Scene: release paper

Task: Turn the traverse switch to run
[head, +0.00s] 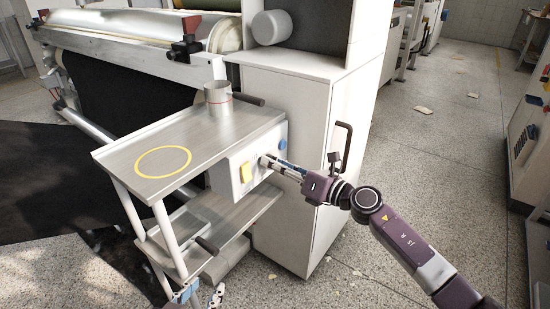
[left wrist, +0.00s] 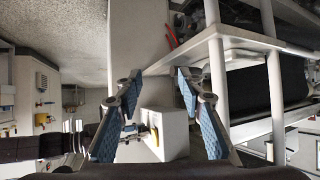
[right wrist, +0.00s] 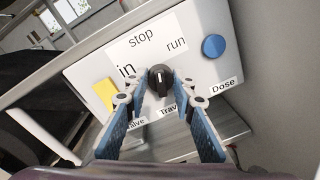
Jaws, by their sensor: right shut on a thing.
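The traverse switch is a black round knob (right wrist: 160,78) with a white pointer mark, on a white control box (right wrist: 85,75). Labels "stop", "run" and "in" surround it, and a partly hidden "Trav..." label is below. The mark points roughly up in the right wrist view; its exact setting is hard to tell. My right gripper (right wrist: 160,90) is shut on the knob, a fingertip on each side. In the head view, my right gripper (head: 272,163) reaches the box front. My left gripper (left wrist: 158,80) is open and empty, low at the bottom left of the head view (head: 203,294).
A yellow part (right wrist: 105,94) and a blue button (right wrist: 213,45) flank the knob. The box hangs under a metal shelf (head: 195,150) with a metal cup (head: 217,98). A white cabinet (head: 285,120) stands behind. The floor (head: 430,170) at right has paper scraps.

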